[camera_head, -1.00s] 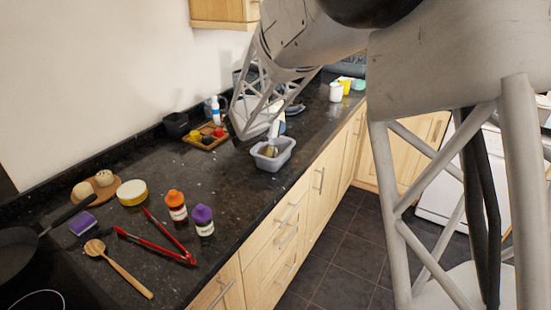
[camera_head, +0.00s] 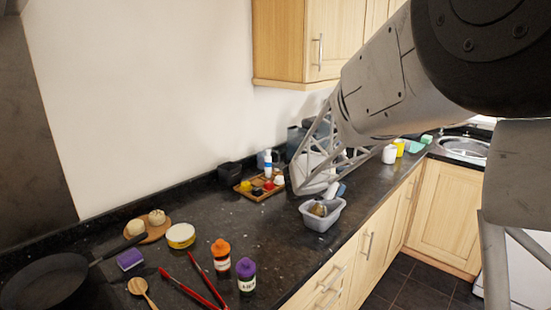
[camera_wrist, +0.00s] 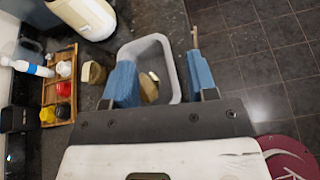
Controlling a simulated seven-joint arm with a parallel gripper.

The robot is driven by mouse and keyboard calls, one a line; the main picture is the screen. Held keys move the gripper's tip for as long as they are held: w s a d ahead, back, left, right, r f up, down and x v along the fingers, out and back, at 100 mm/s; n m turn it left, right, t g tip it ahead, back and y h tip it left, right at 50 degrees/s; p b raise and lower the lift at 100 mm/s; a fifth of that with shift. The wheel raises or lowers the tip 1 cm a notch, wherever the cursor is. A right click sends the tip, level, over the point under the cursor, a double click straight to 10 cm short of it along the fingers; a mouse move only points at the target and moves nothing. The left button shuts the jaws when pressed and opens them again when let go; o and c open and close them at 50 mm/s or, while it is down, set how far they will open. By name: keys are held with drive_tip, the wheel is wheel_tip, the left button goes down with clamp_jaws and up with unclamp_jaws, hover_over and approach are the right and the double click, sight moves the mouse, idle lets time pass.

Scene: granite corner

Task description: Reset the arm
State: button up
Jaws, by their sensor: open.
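My gripper (camera_head: 334,189) is open over the grey tub (camera_head: 336,213) on the dark granite counter, in the head view. In the wrist view my gripper (camera_wrist: 163,62) has its two blue fingers apart, with nothing between them that I can see held. The left finger overlaps the tub (camera_wrist: 150,42) in the picture; the right finger shows past its right side. Brownish items (camera_head: 318,210) lie in the tub, partly hidden; how far the fingertips are above it is unclear.
A wooden tray (camera_head: 250,193) with small coloured containers stands left of the tub. An orange-capped bottle (camera_head: 220,260), a purple-capped bottle (camera_head: 245,277), red tongs (camera_head: 190,288) and a pan (camera_head: 45,285) are nearer. White and yellow cups (camera_head: 389,154) stand behind. Wall cupboards hang above.

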drive_tip(key=s+d+r+m+g+y, duration=0.1)
drive_tip(key=s+d+r+m+g, duration=0.15)
drive_tip(key=s+m, duration=0.65)
drive_tip(key=s+d+r+m+g+y, duration=0.1)
drive_tip(key=s+r+m+g, duration=0.2)
drive_tip(key=s, duration=1.1)
drive_tip(key=s+a+f+m+y, duration=0.1)
drive_tip(key=s+a+m+y, duration=0.2)
drive_tip(key=s+m, duration=0.3)
drive_tip(key=s+a+f+m+g+y, duration=0.1)
drive_tip(key=s+a+m+y, duration=0.2)
drive_tip(key=s+m, duration=0.4)
drive_tip(key=s+y, duration=0.1)
drive_tip(key=s, duration=0.8)
drive_tip(key=shift+s+a+f+m, duration=0.25)
drive_tip(key=shift+s+f+m, duration=0.05)
drive_tip(key=shift+f, duration=0.05)
